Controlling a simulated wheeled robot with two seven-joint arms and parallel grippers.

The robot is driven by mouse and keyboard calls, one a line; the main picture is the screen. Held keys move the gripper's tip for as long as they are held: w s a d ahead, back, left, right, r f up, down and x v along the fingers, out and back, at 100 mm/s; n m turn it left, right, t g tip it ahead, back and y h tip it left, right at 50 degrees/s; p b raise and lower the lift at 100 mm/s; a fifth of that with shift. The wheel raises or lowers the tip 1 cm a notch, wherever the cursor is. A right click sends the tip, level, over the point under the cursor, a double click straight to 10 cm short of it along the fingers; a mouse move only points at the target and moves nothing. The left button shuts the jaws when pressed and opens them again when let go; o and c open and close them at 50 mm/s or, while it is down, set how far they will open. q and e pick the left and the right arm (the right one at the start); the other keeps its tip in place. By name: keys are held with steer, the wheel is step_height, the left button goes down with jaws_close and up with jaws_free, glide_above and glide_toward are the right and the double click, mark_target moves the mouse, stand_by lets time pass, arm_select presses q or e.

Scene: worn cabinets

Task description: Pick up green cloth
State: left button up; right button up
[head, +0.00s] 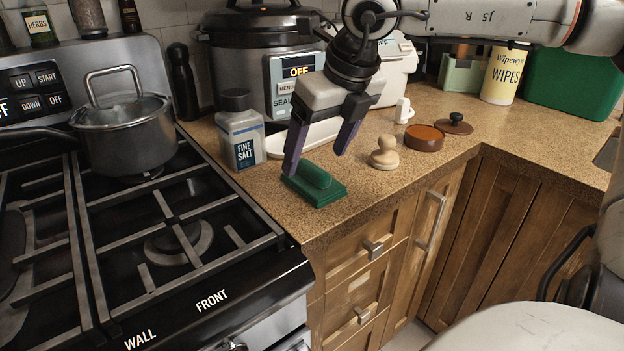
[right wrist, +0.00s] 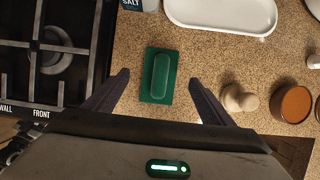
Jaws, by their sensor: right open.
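The green cloth (head: 318,190) shows as a flat green rectangle with a raised, rounded green block on top. It lies on the speckled brown counter near the front edge, beside the stove. It also shows in the right wrist view (right wrist: 159,76), between the finger lines. My right gripper (head: 317,160) is open and points down just above the green cloth, one finger to each side. In the right wrist view its fingers (right wrist: 160,78) are apart with nothing held between them. I cannot tell whether a finger touches the cloth. My left gripper is not in view.
A fine salt jar (head: 240,131) stands left of the gripper, with a white tray (head: 301,139) behind. A wooden stamp-like knob (head: 384,154) and a brown round dish (head: 424,138) are to the right. The stove (head: 170,235) holds a lidded pot (head: 128,137).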

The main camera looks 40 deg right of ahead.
mark_target(313, 166)
steer(key=x, duration=0.4)
steer(key=shift+f, duration=0.4)
steer(key=c, duration=1.2)
steer(key=shift+o, duration=0.2)
steer(key=shift+r, duration=0.1)
step_height(313, 166, up, 10)
steer(key=shift+f+p, duration=0.1)
steer(key=shift+p, duration=0.35)
